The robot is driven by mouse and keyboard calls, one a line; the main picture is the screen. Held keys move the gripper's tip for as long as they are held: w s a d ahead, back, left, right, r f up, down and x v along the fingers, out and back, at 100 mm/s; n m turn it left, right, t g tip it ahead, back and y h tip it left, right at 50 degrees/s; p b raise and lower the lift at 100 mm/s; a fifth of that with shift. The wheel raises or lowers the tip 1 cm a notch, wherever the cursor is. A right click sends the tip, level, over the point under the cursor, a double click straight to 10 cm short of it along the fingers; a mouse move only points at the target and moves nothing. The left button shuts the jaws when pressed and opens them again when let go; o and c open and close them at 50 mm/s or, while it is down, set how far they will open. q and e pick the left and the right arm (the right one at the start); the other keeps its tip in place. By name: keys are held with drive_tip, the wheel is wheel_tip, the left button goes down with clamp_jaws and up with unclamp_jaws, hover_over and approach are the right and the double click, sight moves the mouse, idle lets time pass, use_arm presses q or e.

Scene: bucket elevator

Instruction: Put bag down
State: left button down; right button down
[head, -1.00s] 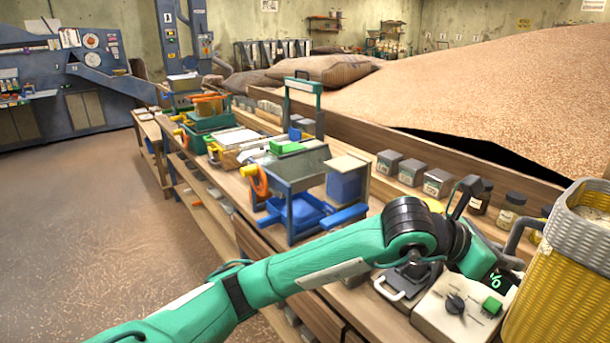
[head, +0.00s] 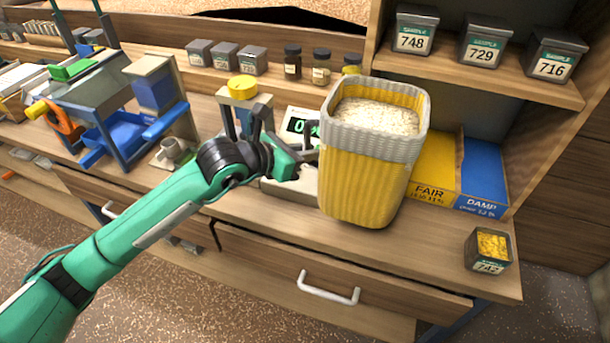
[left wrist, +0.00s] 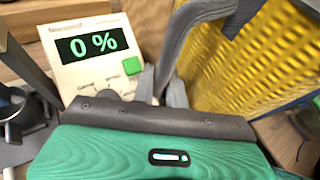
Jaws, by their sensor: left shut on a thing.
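The bag (head: 365,175) is a tall yellow woven bag with a grey band and rim, filled with pale grain. It stands upright at or just above the workbench top (head: 450,258); I cannot tell whether its base touches. My left gripper (head: 308,165) is at the bag's left side, shut on its grey handle. In the left wrist view the yellow weave (left wrist: 245,65) fills the right side, and the fingers (left wrist: 165,90) close on the grey handle. My right gripper is not in view.
A meter reading 0 % (left wrist: 90,50) stands close behind the left gripper. Yellow FAIR (head: 436,170) and blue DAMP (head: 482,175) bins stand right of the bag. An open sample box (head: 488,250) sits at the bench's right end. Bare bench lies in front of the bag.

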use_arm(q)
wheel_tip(320, 180, down, 4)
drive_tip(key=shift+r, duration=0.1)
wheel_tip(320, 180, down, 3)
drive_tip(key=shift+f, duration=0.6)
drive_tip(key=c, duration=1.6)
unclamp_jaws()
drive_tip(key=shift+f, duration=0.15)
drive_tip(key=shift+o, duration=1)
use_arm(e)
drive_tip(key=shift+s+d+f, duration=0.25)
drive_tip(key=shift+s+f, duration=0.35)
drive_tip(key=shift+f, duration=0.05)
